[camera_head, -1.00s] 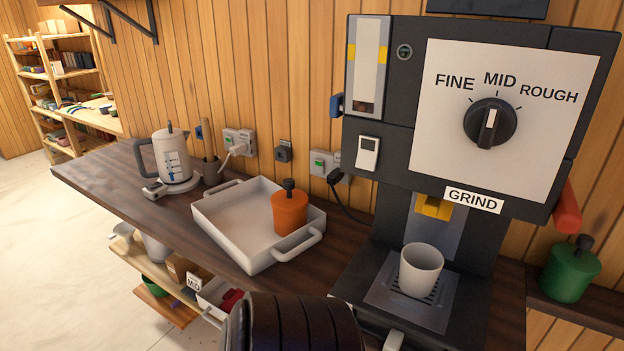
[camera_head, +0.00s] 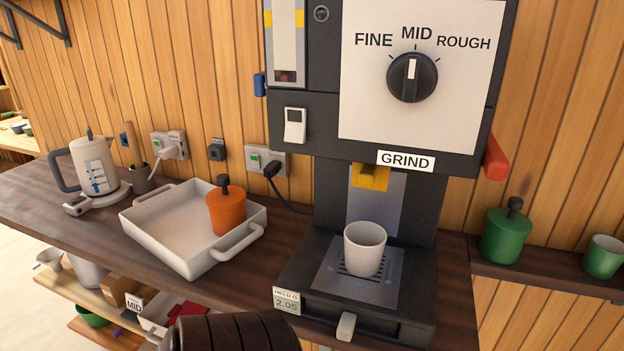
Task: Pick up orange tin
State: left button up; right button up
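The orange tin (camera_head: 226,212) has a dark knobbed lid. It stands upright inside the white tray (camera_head: 163,245), near the tray's right end. A dark ribbed part of my own arm shows at the bottom of the picture, below the tray and the grinder. No gripper fingers are visible, so I cannot see either gripper. Nothing touches the tin except the tray.
The grinder (camera_head: 405,160) stands right of the tray, with a white cup (camera_head: 365,249) under its spout. A kettle (camera_head: 93,162) stands left of the tray. A green tin (camera_head: 505,235) and green cup (camera_head: 603,257) sit at right. Shelves hang below the counter.

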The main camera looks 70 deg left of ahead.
aim_at(224, 221)
jog(key=k+u, duration=0.1)
jog(key=u, duration=2.55)
jog(key=k+l, duration=0.05)
